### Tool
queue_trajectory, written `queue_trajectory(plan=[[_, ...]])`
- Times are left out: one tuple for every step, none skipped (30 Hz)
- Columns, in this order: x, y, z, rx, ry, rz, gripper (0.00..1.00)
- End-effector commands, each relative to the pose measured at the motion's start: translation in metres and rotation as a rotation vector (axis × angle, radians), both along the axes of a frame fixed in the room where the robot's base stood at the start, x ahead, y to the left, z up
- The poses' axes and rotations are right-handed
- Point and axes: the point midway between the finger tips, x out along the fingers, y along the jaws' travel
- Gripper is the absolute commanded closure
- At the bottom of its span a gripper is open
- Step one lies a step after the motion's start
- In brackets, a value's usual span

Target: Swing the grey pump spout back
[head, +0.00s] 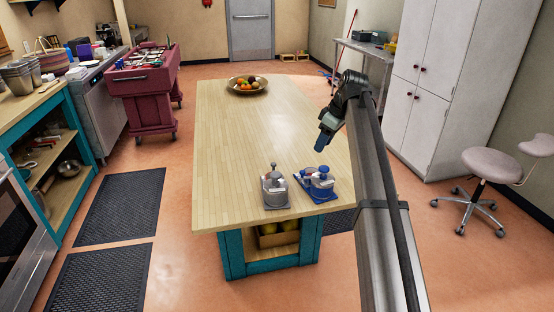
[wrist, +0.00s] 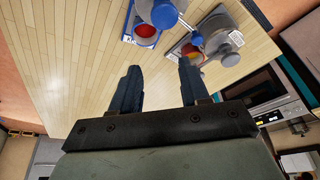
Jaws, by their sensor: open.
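The grey pump (head: 274,190) stands on the near end of the wooden island, left of a blue pump (head: 317,184). My gripper (head: 320,146) is above the island's right side, beyond the pumps. In the wrist view my gripper (wrist: 159,72) has its two fingers apart, with nothing between them.
The island top (head: 235,140) is mostly bare. A fruit bowl (head: 248,86) sits at its far end. A stool (head: 490,165) and white cabinet (head: 440,80) stand to the right. A red cart (head: 140,88) stands to the left.

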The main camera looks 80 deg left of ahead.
Motion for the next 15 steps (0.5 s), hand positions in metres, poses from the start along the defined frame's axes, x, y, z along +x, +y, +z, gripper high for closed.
queue_trajectory(plan=[[-0.028, 0.007, 0.015, 0.013, 0.009, 0.049, 0.55], [-0.040, 0.009, 0.023, 0.020, 0.012, 0.073, 0.55], [-0.056, 0.011, 0.031, 0.027, 0.020, 0.102, 0.55], [-0.065, 0.012, 0.036, 0.030, 0.023, 0.120, 0.55], [-0.074, 0.013, 0.040, 0.034, 0.027, 0.137, 0.55], [-0.083, 0.014, 0.045, 0.038, 0.030, 0.157, 0.55], [-0.089, 0.014, 0.048, 0.041, 0.033, 0.167, 0.55], [-0.093, 0.014, 0.051, 0.043, 0.035, 0.175, 0.55], [-0.097, 0.015, 0.053, 0.046, 0.037, 0.183, 0.55], [-0.099, 0.015, 0.053, 0.046, 0.038, 0.188, 0.55], [-0.101, 0.015, 0.052, 0.047, 0.039, 0.190, 0.55], [-0.103, 0.016, 0.051, 0.047, 0.039, 0.192, 0.55], [-0.104, 0.016, 0.048, 0.047, 0.039, 0.192, 0.55], [-0.104, 0.017, 0.046, 0.046, 0.040, 0.192, 0.55], [-0.106, 0.018, 0.041, 0.045, 0.039, 0.192, 0.55]])
